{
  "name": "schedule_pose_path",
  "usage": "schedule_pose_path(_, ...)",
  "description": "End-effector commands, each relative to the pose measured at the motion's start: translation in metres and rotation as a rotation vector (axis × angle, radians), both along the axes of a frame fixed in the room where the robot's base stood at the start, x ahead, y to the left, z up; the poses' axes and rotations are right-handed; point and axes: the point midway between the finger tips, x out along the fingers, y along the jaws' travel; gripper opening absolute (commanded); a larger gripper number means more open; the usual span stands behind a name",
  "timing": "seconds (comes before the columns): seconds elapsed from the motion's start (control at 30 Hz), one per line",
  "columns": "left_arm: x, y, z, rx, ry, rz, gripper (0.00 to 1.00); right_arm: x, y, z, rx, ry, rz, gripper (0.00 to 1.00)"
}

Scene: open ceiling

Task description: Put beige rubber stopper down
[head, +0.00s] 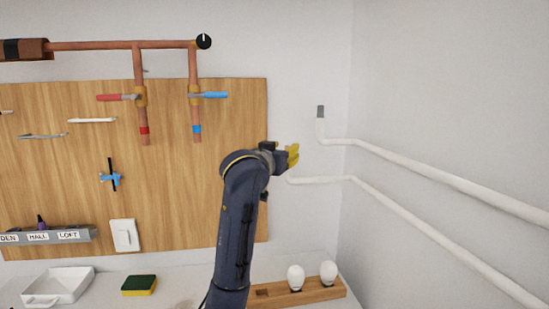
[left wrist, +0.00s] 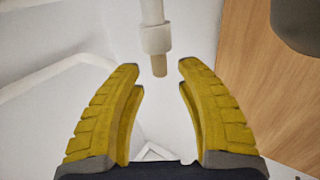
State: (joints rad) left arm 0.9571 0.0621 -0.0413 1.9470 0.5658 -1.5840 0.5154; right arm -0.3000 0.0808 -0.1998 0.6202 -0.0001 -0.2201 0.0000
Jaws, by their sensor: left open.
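The beige rubber stopper (left wrist: 159,66) sits in the collared end of a white pipe (left wrist: 153,38) in the left wrist view. My left gripper (left wrist: 160,70) is open, with its yellow fingers apart on either side of the stopper. Neither finger appears to touch it. In the head view my left gripper (head: 293,157) is near the end of the lower white pipe (head: 320,180) on the wall. I cannot make out the stopper there. My right gripper is not in view.
An upper white pipe (head: 430,174) with a grey end runs along the right wall. A wooden board (head: 75,165) carries copper pipes and tools. Below are a white tray (head: 85,285), a sponge (head: 139,285) and a wooden holder (head: 325,294) with bulbs.

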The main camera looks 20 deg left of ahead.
Motion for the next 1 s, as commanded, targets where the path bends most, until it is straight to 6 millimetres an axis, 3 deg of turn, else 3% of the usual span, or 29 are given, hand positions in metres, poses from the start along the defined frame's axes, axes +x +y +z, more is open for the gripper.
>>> schedule_pose_path(0.2,-0.040,0.002,0.000,-0.001,-0.003,-0.002,0.36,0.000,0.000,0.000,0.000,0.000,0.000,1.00)
schedule_pose_path(0.5,-0.077,0.005,0.001,0.000,-0.002,-0.001,0.36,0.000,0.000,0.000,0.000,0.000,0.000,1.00)
schedule_pose_path(1.0,-0.088,0.006,0.000,0.000,-0.001,-0.001,0.36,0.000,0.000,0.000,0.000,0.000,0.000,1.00)
